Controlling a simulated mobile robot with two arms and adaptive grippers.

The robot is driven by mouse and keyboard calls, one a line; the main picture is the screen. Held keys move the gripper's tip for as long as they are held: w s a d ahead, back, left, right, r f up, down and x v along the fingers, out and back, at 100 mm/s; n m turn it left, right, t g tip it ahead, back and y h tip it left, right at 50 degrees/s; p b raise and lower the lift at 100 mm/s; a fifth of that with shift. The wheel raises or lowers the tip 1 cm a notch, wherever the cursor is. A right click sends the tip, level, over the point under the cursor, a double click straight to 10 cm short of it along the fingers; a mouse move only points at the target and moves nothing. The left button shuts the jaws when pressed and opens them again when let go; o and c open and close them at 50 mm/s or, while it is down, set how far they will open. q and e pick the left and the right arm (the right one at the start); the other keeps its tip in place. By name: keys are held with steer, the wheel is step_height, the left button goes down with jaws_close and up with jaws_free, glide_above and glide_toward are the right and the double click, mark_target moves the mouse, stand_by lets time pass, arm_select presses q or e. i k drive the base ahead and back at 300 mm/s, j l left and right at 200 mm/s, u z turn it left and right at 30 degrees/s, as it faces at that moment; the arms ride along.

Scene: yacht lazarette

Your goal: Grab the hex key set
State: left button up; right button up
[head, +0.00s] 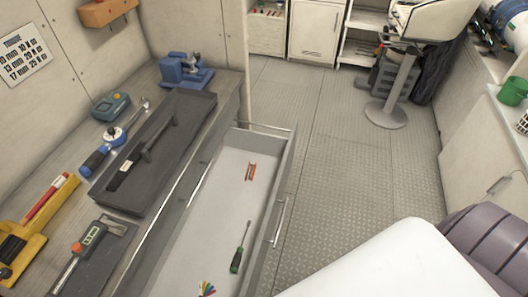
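An open drawer (214,205) extends below the workbench. A fan of multicoloured pieces (207,289) lies in it at the bottom edge of the head view, partly cut off; it looks like a colour-coded hex key set. A small orange-red item (251,171) lies toward the drawer's far end; it could be a folding key set, but it is too small to tell. A screwdriver with a green and black handle (240,248) lies between them. Neither of my grippers is in view.
The workbench (148,221) holds a dark tray (187,119) with a black-handled tool, a blue-handled torque tool (104,152), a blue vise (184,69) and a yellow tool (22,235). A stool (388,100) stands farther back. The metal floor (340,170) beyond the drawer is clear.

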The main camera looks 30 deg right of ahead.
mark_target(250, 170)
steer(key=z, duration=0.75)
steer(key=l+u, duration=0.15)
steer(key=k+l, duration=0.05)
